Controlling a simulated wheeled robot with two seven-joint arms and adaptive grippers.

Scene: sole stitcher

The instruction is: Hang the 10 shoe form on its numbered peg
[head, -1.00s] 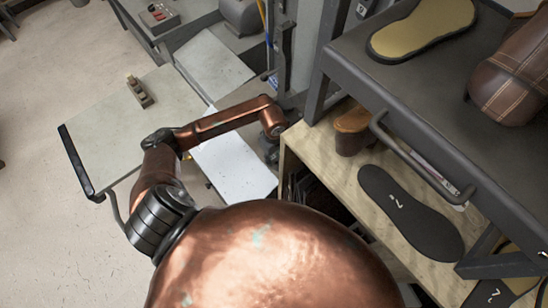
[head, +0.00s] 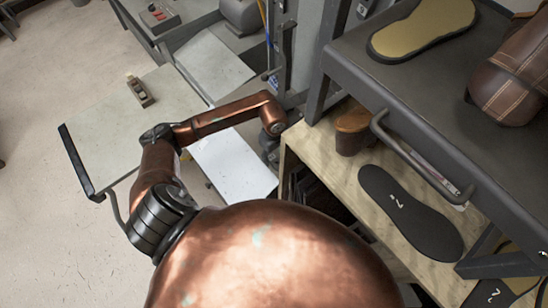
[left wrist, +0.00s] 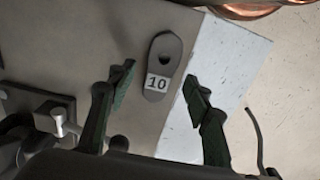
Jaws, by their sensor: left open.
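The 10 shoe form is a grey, sole-shaped piece (left wrist: 170,46) with a dark hole and a white "10" label, in the left wrist view. It lies on or just over a grey-beige surface (left wrist: 100,35). My left gripper (left wrist: 158,80) is open, its two dark fingers apart on either side of the form's label end; I cannot tell whether they touch it. In the head view my left arm reaches to the middle, and its gripper is mostly hidden beyond the wrist. No numbered peg can be made out. My right gripper is not in view.
A light table (head: 100,150) with a small block (head: 140,91) stands at left. A wooden shelf (head: 325,158) at right holds a brown piece (head: 354,132) and a dark numbered sole (head: 415,220). A dark shelf (head: 420,75) with a handle stands above it.

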